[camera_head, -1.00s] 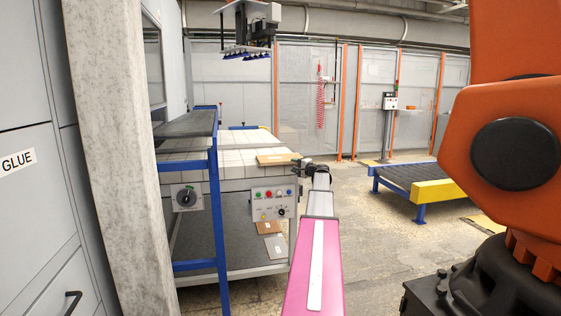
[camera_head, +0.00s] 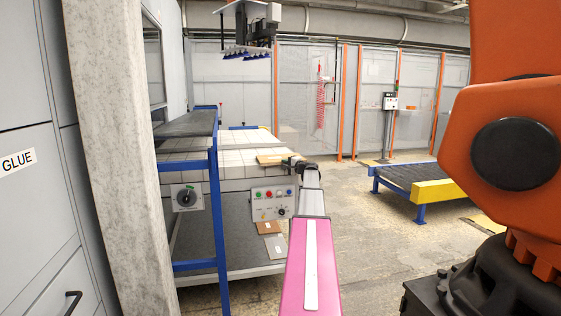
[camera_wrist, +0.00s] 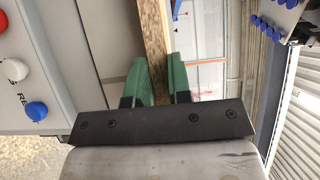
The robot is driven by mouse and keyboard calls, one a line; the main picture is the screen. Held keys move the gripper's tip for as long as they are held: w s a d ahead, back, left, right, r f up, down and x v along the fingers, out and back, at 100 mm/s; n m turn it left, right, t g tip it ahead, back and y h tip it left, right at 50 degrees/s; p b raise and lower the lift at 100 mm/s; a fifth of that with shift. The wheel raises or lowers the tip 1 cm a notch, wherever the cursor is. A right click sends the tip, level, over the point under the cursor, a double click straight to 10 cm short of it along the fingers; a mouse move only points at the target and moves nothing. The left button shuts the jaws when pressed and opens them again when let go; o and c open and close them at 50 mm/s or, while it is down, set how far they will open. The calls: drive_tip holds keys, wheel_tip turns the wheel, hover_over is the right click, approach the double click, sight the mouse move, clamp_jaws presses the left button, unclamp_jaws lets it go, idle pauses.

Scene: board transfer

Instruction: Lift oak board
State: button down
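In the head view, a light brown board (camera_head: 271,159) lies at the right front corner of the white-topped work table (camera_head: 222,169). I take it for the oak board. My gripper (camera_head: 291,165) is at its right end. In the wrist view, the two green fingers of my gripper (camera_wrist: 158,76) stand apart, one on each side of the board's narrow wood edge (camera_wrist: 155,32). The board's end reaches in between the fingers. I cannot see clearly whether either finger touches it.
A control panel (camera_head: 273,202) with buttons is on the table front, close to my gripper. A brown board (camera_head: 265,228) and a grey board (camera_head: 274,247) lie on the lower shelf. A blue frame (camera_head: 216,210) stands at left. A roller conveyor (camera_head: 405,178) is at right.

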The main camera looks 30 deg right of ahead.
drive_tip(key=shift+r, duration=0.1)
drive_tip(key=a+r, duration=1.1)
drive_tip(key=r, duration=0.5)
drive_tip(key=shift+s+a+r, duration=0.15)
drive_tip(key=shift+a+r, duration=0.2)
drive_tip(key=shift+r, duration=0.05)
